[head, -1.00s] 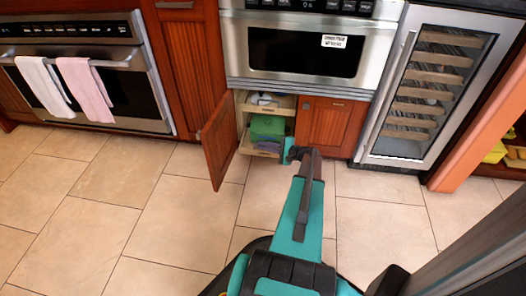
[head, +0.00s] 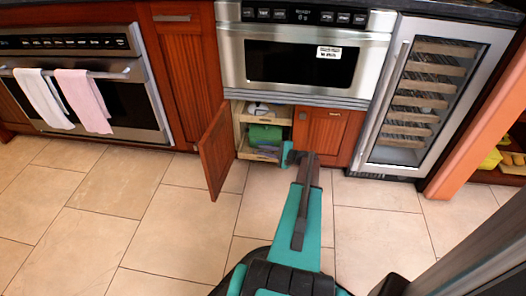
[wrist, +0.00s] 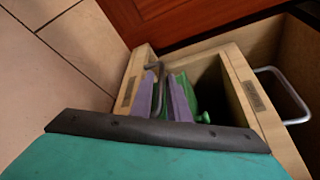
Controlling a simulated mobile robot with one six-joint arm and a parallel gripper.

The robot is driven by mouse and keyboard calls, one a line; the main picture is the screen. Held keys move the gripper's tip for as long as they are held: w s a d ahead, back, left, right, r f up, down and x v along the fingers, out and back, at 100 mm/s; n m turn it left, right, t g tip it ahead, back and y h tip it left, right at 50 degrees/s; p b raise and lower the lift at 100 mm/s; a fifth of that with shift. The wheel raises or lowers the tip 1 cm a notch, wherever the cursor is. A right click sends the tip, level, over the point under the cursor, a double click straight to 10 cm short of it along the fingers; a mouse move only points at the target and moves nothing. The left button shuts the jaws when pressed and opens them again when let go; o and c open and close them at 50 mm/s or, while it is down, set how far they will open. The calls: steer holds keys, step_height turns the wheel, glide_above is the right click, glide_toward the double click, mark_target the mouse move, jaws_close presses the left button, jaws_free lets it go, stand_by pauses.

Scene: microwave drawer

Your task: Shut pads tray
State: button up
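The lower wooden tray (head: 257,155) stands inside the open cabinet under the microwave and holds purple and green items. In the wrist view, the purple pads (wrist: 179,98) and a green item (wrist: 201,116) lie between the lower tray's front (wrist: 129,90) and the upper tray's front (wrist: 246,96). The lower tray reaches out past the upper one. A curved metal handle (wrist: 157,84) shows at its front. My gripper (head: 289,155) is just right of the trays, low before the cabinet. Its fingertips are not clear; contact with the tray cannot be told.
The cabinet's red-brown door (head: 216,150) hangs open at the left. The upper tray (head: 277,114) is above the pads tray, with its own handle (wrist: 285,97). A closed wooden panel (head: 326,134) is at the right. The tiled floor (head: 150,215) is clear.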

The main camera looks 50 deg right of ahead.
steer(key=shift+a+r, duration=0.1)
steer(key=shift+s+r, duration=0.1)
steer(key=shift+s, duration=0.3)
steer(key=p+v, duration=0.4)
steer(key=v, duration=0.9)
